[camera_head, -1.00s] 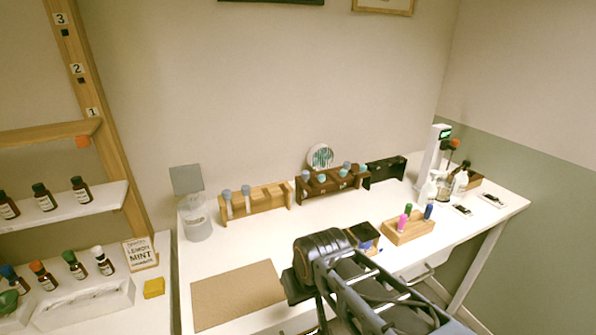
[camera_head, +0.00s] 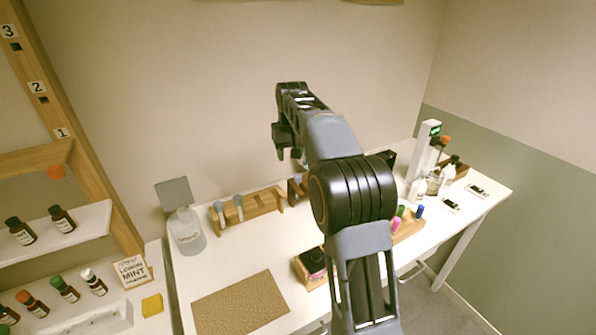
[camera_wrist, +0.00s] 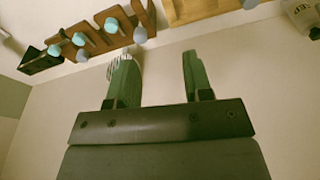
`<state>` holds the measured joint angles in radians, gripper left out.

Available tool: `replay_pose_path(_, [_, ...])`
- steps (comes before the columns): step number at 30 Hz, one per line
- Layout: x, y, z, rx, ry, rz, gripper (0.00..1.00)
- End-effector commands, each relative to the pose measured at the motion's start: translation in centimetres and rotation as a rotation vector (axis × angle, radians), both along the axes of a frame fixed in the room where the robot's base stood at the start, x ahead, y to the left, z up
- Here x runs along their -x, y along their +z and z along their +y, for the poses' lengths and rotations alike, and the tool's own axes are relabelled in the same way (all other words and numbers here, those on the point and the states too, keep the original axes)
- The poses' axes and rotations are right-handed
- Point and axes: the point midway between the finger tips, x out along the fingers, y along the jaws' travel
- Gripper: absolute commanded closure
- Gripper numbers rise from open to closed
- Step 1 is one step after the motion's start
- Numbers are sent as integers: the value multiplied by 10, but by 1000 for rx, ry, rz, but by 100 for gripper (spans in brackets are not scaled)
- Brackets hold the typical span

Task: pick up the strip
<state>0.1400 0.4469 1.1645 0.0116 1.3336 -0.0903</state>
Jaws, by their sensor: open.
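I cannot single out a strip with certainty. A pale round piece with dark stripes (camera_wrist: 112,66) shows in the wrist view, partly behind one of my green fingers. In the head view my arm hides the place where it stood. My gripper (camera_head: 288,155) is raised above the back of the white table, fingers pointing down, near the dark wooden rack (camera_head: 294,190). In the wrist view my gripper (camera_wrist: 160,62) has its two fingers well apart, with only plain surface between them.
A light wooden rack (camera_head: 262,203) with grey-blue-topped items stands left of the dark rack. A clear bottle (camera_head: 186,232) is at the table's left. A brown mat (camera_head: 240,304) lies in front. A small wooden box (camera_head: 310,268) and colored bottles (camera_head: 398,222) are near my arm.

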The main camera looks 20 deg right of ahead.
Motion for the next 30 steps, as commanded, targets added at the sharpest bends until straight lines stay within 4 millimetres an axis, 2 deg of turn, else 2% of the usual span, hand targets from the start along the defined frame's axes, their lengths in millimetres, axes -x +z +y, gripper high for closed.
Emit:
replay_pose_path(1, [-21, 3, -11, -2, -6, 15, 54])
replay_pose_path(3, [-41, 0, -23, -4, -12, 29, 54])
replay_pose_path(9, [-75, -17, -50, -8, -24, 58, 54])
replay_pose_path(17, [-87, -37, -66, -11, -30, 75, 54])
replay_pose_path(30, [-97, -107, -68, -12, -30, 77, 54])
